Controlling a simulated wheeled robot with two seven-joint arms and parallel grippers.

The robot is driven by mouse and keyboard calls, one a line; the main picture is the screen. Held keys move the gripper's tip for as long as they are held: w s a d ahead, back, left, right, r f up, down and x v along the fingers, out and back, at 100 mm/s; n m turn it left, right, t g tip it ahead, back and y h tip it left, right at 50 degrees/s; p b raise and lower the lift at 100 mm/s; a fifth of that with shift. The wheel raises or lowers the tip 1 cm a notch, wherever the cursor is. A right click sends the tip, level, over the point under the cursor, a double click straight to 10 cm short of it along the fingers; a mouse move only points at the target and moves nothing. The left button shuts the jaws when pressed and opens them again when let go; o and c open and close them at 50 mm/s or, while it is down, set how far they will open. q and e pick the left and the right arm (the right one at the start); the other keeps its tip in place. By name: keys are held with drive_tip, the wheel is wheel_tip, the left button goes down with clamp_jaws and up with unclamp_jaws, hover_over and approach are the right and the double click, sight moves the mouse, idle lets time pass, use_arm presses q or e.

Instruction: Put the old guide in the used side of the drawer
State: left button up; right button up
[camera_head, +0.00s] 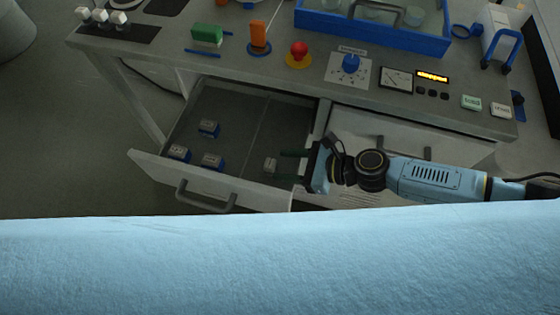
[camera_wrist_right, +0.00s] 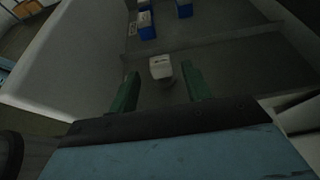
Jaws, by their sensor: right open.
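The drawer (camera_head: 165,166) is pulled out, with a thin divider (camera_head: 257,135) splitting it into two sides. A small grey guide block (camera_head: 270,165) lies on the floor of the right side, near the divider. It also shows in the right wrist view (camera_wrist_right: 160,67), just ahead of the green fingertips and roughly centred between them. My right gripper (camera_head: 291,165) is open and empty, reaching in from the right, low over the drawer. Several blue-and-grey guides (camera_head: 209,128) sit in the left side. My left gripper is not in view.
The workbench top above holds a red emergency button (camera_head: 299,49), a blue knob (camera_head: 350,64), a green block (camera_head: 207,34) and a blue tray (camera_head: 446,47). A drawer handle (camera_head: 205,202) sticks out at the front. The left side has bare floor between its guides.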

drive_tip(key=v, duration=1)
drive_tip(key=shift+a, duration=0.1)
